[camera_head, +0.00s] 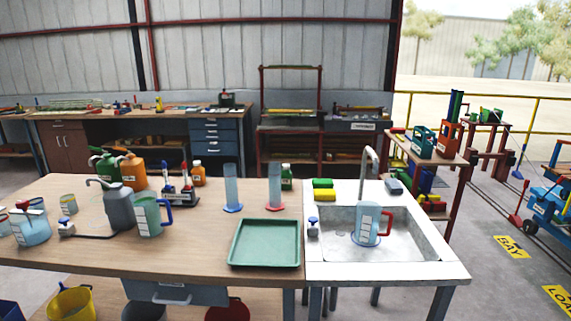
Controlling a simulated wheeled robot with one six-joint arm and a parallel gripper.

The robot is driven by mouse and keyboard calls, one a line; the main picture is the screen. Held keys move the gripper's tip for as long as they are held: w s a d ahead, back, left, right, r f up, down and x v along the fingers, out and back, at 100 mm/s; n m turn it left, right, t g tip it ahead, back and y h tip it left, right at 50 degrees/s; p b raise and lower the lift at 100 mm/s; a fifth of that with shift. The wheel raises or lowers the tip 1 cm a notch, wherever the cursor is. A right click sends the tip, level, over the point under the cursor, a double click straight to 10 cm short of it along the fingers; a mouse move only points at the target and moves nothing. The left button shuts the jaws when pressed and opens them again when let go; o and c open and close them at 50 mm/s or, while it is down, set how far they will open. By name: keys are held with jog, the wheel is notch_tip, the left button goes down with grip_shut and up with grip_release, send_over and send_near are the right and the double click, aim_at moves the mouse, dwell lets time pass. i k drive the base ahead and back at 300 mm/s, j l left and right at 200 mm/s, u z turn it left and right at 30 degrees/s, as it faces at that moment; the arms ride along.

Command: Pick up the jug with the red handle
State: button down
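The jug with the red handle (366,224) stands upright in the basin of the sink (333,238), on the right part of the bench. It is pale blue and see-through, with a white label, and its red handle (387,219) points right. A similar jug with a blue handle (148,218) stands on the wooden bench top to the left. My gripper is not in view.
A tap (371,160) rises behind the sink. A green tray (265,243) lies left of it, with two measuring cylinders (231,186) behind. Sponges (324,189) and a small valve (313,228) sit on the sink's rim. Bottles and containers crowd the left bench.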

aim_at(373, 224)
jog(key=i+l+u, duration=0.2)
jog(key=i+l, duration=0.15)
jog(key=l, duration=0.3)
jog(key=i+l+u, duration=0.1)
jog(key=l, duration=0.25)
jog(key=i+l+u, duration=0.1)
jog(key=l, duration=0.25)
jog(key=i+l+u, duration=0.1)
jog(key=l, duration=0.3)
jog(key=i+l, duration=0.2)
jog(key=l, duration=0.2)
jog(key=i+j+u, duration=0.05)
